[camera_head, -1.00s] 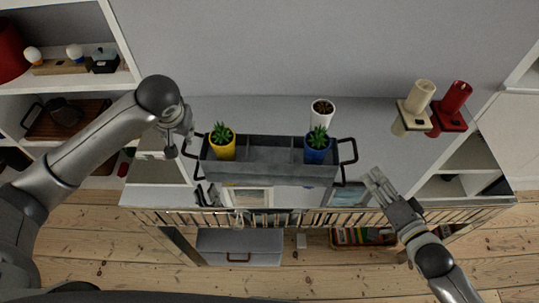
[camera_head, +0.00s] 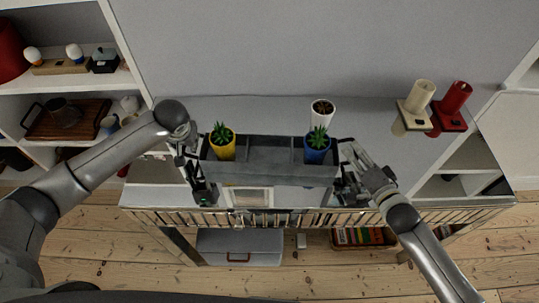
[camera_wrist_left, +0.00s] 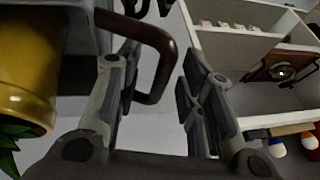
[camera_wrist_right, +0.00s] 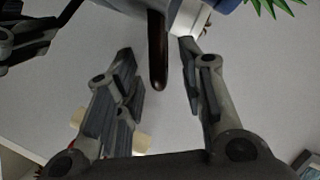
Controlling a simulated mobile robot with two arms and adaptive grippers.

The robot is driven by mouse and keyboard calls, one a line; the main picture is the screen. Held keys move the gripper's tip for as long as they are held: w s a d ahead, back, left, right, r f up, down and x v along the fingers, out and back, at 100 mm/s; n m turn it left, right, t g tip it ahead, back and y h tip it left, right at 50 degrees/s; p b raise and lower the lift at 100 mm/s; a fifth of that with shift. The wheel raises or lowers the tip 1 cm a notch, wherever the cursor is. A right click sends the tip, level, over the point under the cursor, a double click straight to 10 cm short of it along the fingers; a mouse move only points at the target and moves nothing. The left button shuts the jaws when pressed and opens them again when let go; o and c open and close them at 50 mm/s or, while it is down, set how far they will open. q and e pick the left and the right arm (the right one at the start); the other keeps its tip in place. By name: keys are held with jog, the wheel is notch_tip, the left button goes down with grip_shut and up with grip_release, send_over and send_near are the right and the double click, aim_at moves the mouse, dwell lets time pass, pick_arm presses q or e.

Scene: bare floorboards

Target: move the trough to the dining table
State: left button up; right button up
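The trough (camera_head: 262,172) is a long grey box with a dark handle at each end. It stands on a shiny, reflective surface against the wall. A yellow pot (camera_head: 222,146) and a blue pot (camera_head: 317,149), each with a green plant, sit in its end compartments. My left gripper (camera_head: 190,158) is open at the left end; the left wrist view shows the brown handle (camera_wrist_left: 166,50) between its spread fingers. My right gripper (camera_head: 347,160) is open at the right end; the right wrist view shows the other handle (camera_wrist_right: 158,55) between its fingers. I cannot identify a dining table.
A white pot (camera_head: 322,113) stands behind the trough. Cream (camera_head: 419,97) and red (camera_head: 455,98) cylindrical items are to the right. Shelves (camera_head: 85,84) stand at the left. A grey box (camera_head: 240,247) is below, with wooden floor around.

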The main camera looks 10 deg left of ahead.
pick_arm(q)
grip_shut()
pick_arm(e)
grip_shut()
